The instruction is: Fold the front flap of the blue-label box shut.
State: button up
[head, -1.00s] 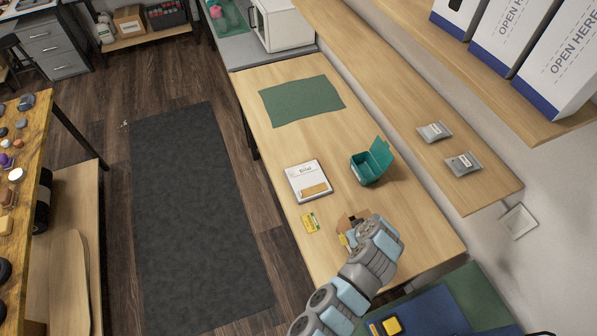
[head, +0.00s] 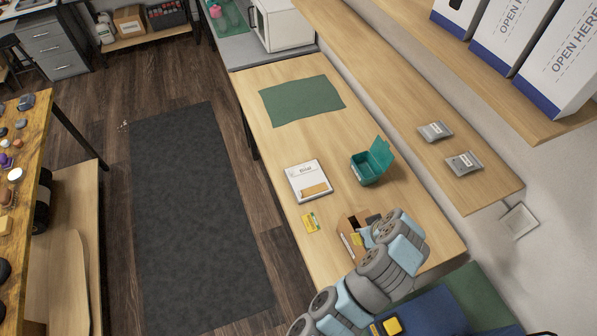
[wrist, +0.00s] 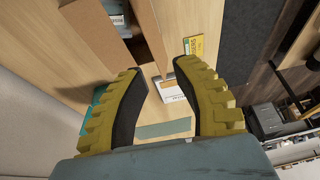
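An open brown cardboard box (head: 346,229) stands near the front end of the workbench in the head view. A small label shows on its side, but its colour is too small to tell. My arm hides part of the box. In the wrist view the box (wrist: 88,30) is at the upper left with a grey-blue thing inside. A cardboard panel, perhaps a flap (wrist: 148,32), sticks out beside it. My gripper (wrist: 155,75) is open and empty, its yellow-and-black fingers apart, close to the box. Whether a finger touches the panel I cannot tell.
On the workbench (head: 262,88) lie a yellow card (head: 310,223), a white flat packet (head: 308,181), an open teal box (head: 368,168) and a green mat (head: 301,101). A shelf (head: 478,190) with grey pouches runs along the right.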

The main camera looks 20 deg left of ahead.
jog(key=p+v, duration=0.5)
jog(key=w+a+t+h+b, duration=0.2)
jog(key=w+a+t, duration=0.45)
jog(key=a, duration=0.35)
jog(key=a+r+t+y, duration=0.1)
jog(key=a+r+t, duration=0.1)
jog(key=a+r, duration=0.2)
jog(key=a+r+t+y+b, duration=0.1)
jog(key=a+r, duration=0.3)
jog(key=a, duration=0.5)
jog(key=shift+s+a+t+y, duration=0.15)
jog(key=shift+s+t+y, duration=0.25)
jog(key=shift+t, duration=0.25)
jog(key=shift+f, duration=0.1)
